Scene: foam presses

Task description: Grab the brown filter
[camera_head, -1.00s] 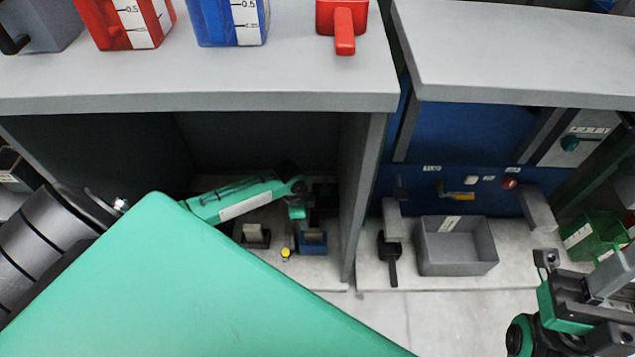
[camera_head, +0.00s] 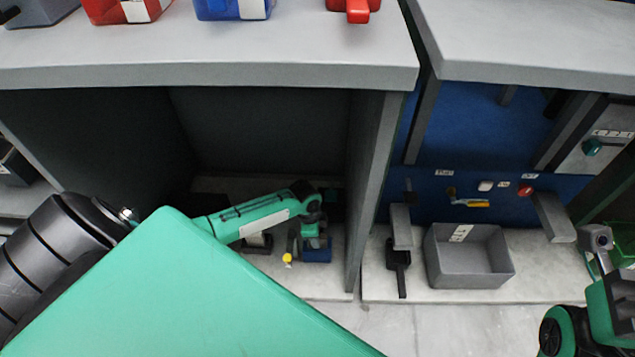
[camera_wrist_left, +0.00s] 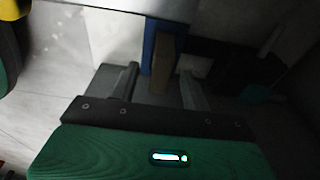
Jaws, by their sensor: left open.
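The brown filter (camera_wrist_left: 164,66) shows in the left wrist view as a small upright brown block beside a blue part (camera_wrist_left: 149,44). My left gripper (camera_wrist_left: 158,82) is open, with one finger on each side of the filter's near end; I cannot tell whether either touches it. In the head view my left arm reaches into the dark lower compartment, and the left gripper (camera_head: 309,240) is low near a blue holder (camera_head: 317,251). The filter cannot be made out there. My right arm shows at the right edge, its fingers out of view.
A grey worktop (camera_head: 200,65) overhangs the compartment, and a grey side wall (camera_head: 374,190) closes it on the right. Beyond that wall stands an open grey bin (camera_head: 468,268). A dark-handled tool (camera_head: 399,265) is beside the bin.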

